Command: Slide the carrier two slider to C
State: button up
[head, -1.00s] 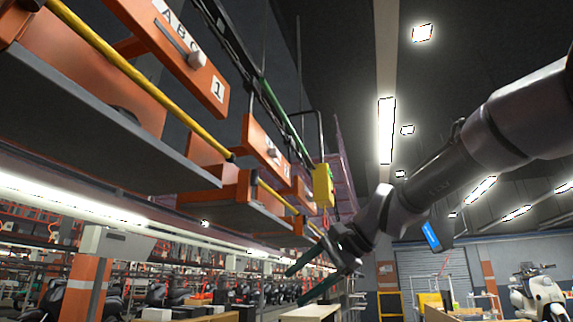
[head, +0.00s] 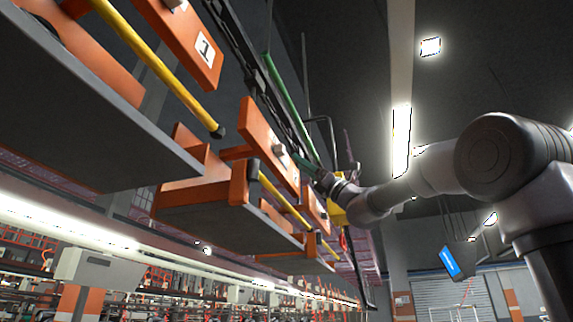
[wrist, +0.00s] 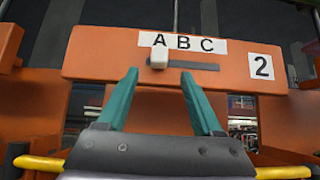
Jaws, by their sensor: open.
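The carrier two panel (wrist: 95,55) is orange, with an "ABC" label and a "2" plate, and fills the upper wrist view. Its pale slider knob (wrist: 158,56) sits under the A, at the left end of a dark slot (wrist: 200,66) that runs right to under the C. My gripper (wrist: 159,77) is open and empty, its green fingers pointing at the panel, the tips just below and on either side of the knob. In the head view the carrier two panel (head: 258,135) and knob (head: 280,150) show, with my gripper (head: 306,160) close at their right.
The carrier one panel (head: 190,40) hangs nearer, at the upper left, and another orange carrier (head: 313,208) hangs beyond. Yellow bars (wrist: 285,172) run along the carriers. Green and dark rails pass overhead. A yellow box (head: 338,213) hangs behind my wrist.

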aim_at(285, 154)
jog(key=x, duration=0.8)
jog(key=shift+a, duration=0.15)
grip_shut()
jog(key=shift+w, duration=0.1)
dwell(1.0)
